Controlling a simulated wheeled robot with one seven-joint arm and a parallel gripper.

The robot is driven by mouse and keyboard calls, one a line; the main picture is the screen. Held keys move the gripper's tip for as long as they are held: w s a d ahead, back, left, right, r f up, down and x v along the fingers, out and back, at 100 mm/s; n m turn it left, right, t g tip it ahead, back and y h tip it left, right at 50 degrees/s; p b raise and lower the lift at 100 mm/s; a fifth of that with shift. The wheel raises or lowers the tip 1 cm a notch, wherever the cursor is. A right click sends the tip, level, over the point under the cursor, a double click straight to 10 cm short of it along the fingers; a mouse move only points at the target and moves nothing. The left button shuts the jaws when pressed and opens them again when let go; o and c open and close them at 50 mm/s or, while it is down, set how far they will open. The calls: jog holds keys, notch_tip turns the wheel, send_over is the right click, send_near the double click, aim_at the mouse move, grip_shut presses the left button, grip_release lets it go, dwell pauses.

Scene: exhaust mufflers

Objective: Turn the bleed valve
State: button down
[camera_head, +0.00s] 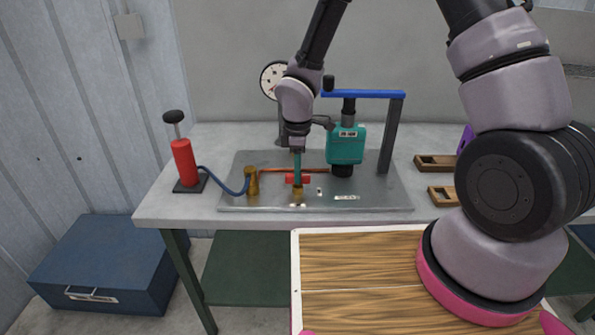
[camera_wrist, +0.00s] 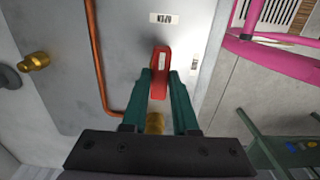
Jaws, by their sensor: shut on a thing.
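The bleed valve has a red bar handle (camera_head: 291,179) and a brass body (camera_head: 298,192), at the front middle of the metal plate. Part of the brass body (camera_wrist: 154,123) shows between the fingers.
The metal plate (camera_head: 235,200) lies on a grey bench (camera_head: 160,212). It carries a copper pipe (camera_head: 275,170), a brass fitting (camera_head: 251,182), a teal device (camera_head: 345,145) and a blue-topped frame (camera_head: 365,94). A red pump (camera_head: 183,162) with a blue hose stands left. A dial gauge (camera_head: 272,80) stands behind.

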dwell(0.5)
jog(key=c, duration=0.7)
grip_release()
jog(key=shift+d, duration=0.1)
notch_tip(320, 180, up, 11)
jog(key=shift+f, duration=0.1)
